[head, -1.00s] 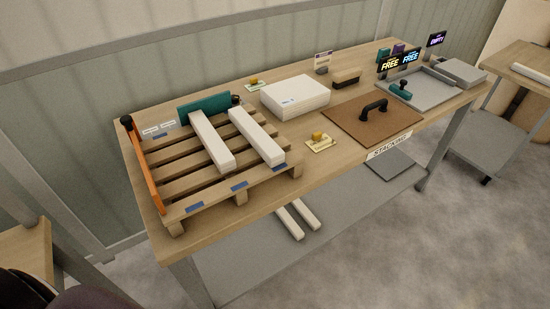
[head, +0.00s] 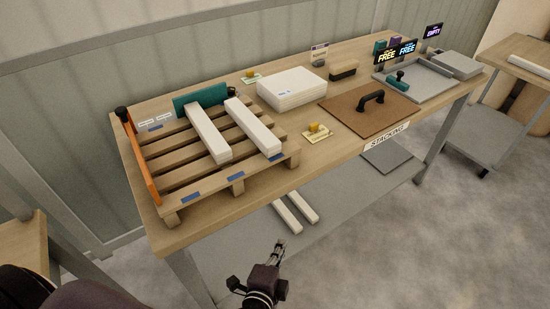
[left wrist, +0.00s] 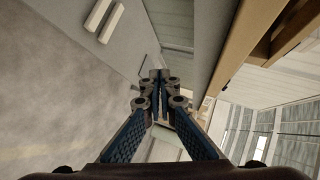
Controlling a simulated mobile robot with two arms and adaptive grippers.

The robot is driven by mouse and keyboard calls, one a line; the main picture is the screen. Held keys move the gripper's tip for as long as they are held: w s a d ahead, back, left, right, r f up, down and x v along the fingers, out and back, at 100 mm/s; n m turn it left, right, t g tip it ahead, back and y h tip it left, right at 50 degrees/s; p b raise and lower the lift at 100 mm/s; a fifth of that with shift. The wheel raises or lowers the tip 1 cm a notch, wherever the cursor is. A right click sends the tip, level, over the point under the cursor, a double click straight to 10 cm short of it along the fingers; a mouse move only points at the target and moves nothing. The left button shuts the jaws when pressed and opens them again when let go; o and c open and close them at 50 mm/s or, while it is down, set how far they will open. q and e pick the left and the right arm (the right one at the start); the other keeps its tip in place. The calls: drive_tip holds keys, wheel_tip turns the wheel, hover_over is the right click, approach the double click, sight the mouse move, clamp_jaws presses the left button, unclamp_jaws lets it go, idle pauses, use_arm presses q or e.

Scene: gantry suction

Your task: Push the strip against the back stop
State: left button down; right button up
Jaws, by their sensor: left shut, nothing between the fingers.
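Two white strips lie side by side across the slats of the wooden pallet (head: 236,181): a left strip (head: 208,133) and a right strip (head: 251,127). The teal back stop (head: 188,103) stands upright at the pallet's far edge. Both strips' far ends are near it; I cannot tell whether either touches. My left gripper (head: 281,244) is shut and empty, in front of the table and below its top, away from the strips. Its closed fingers also show in the left wrist view (left wrist: 160,76). My right gripper is not in view.
An orange side rail (head: 142,160) bounds the pallet's left. A white stack (head: 292,90), a brown board with a black handle (head: 352,116) and a grey tray (head: 420,92) occupy the table's right. Two more white strips (head: 296,208) lie on the lower shelf.

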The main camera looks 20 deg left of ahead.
sight(262, 144)
use_arm(q)
wheel_tip(262, 144, up, 20)
drive_tip(key=a+r+t+y, duration=0.1)
drive_tip(key=a+t+y, duration=0.1)
drive_tip(key=t, duration=0.2)
drive_tip(key=shift+m, duration=0.4)
drive_tip(key=w+a+p, duration=0.1)
drive_tip(key=w, duration=0.3)
drive_tip(key=w+a+p, duration=0.1)
drive_tip(key=w+p, duration=0.1)
drive_tip(key=w, duration=0.2)
drive_tip(key=w+a+p, duration=0.1)
drive_tip(key=w+p, duration=0.1)
drive_tip(key=w, duration=0.2)
drive_tip(key=shift+w+a+f, duration=0.15)
drive_tip(key=shift+w+a, duration=0.2)
drive_tip(key=shift+w, duration=0.05)
drive_tip(key=shift+w+a+f, duration=0.1)
drive_tip(key=shift+w+a, duration=0.05)
drive_tip(key=shift+a, duration=0.1)
drive_tip(key=w+a, duration=0.1)
drive_tip(key=a, duration=0.1)
drive_tip(key=w+a, duration=0.2)
drive_tip(key=shift+w+a, duration=0.15)
drive_tip(key=shift+w, duration=0.05)
drive_tip(key=shift+w+a, duration=0.1)
drive_tip(key=shift+a, duration=0.05)
